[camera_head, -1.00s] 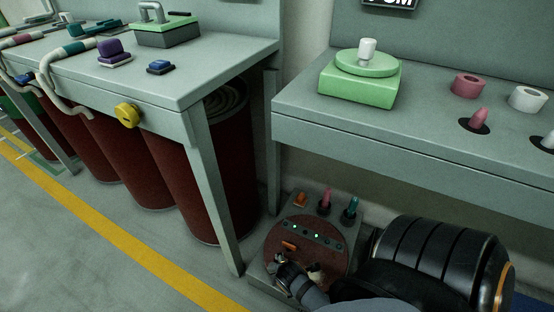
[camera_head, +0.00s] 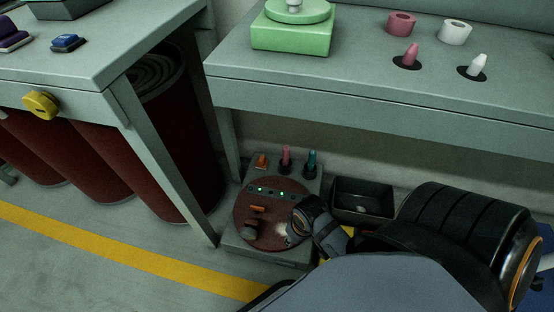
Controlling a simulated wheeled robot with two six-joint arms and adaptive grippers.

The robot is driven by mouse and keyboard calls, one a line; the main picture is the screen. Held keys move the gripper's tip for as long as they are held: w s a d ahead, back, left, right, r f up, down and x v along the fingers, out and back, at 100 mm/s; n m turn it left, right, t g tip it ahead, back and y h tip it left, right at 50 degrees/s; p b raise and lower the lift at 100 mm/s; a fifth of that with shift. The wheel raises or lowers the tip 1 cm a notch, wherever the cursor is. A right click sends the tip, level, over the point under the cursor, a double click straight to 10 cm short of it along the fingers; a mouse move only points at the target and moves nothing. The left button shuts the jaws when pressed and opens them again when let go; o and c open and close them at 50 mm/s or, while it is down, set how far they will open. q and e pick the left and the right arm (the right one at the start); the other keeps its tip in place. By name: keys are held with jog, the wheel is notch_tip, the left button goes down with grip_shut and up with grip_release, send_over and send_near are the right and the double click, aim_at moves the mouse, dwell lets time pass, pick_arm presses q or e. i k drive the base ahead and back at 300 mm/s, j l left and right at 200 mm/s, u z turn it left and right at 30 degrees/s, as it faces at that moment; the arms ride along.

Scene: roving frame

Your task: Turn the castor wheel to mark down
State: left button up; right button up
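No thing in view is clearly a castor wheel. A round yellow wheel-like knob (camera_head: 40,104) with a dark mark sits on the front edge of the left table; which way its mark points is too small to tell. A grey box (camera_head: 265,258) on the floor has a round dark red panel with an orange lever (camera_head: 257,209), a grey knob (camera_head: 250,232) and green lights. My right arm comes in from the lower right, and its dark end (camera_head: 305,214) is over the panel's right side. Its fingers cannot be made out. My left gripper is not in view.
A black open bin (camera_head: 362,186) stands right of the box. The right table (camera_head: 350,75) holds a green block (camera_head: 291,38), rings and pegs. Dark red rolls (camera_head: 168,185) stand under the left table. The floor left of the yellow line (camera_head: 140,253) is clear.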

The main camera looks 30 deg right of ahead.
aim_at(248, 233)
jog(key=i+j+z, duration=0.1)
jog(key=z, duration=0.4)
jog(key=j+z, duration=0.65)
jog(key=z, duration=0.3)
jog(key=j+z, duration=0.25)
jog(key=z, duration=0.25)
jog(key=j+z, duration=0.25)
jog(key=z, duration=0.2)
jog(key=k+j+z, duration=0.1)
jog(key=k+j, duration=0.2)
jog(key=j, duration=0.25)
jog(key=k+j+z, duration=0.15)
jog(key=k+j, duration=0.15)
jog(key=j, duration=0.2)
jog(key=k+j+z, duration=0.1)
jog(key=k+j, duration=0.2)
jog(key=j, duration=0.15)
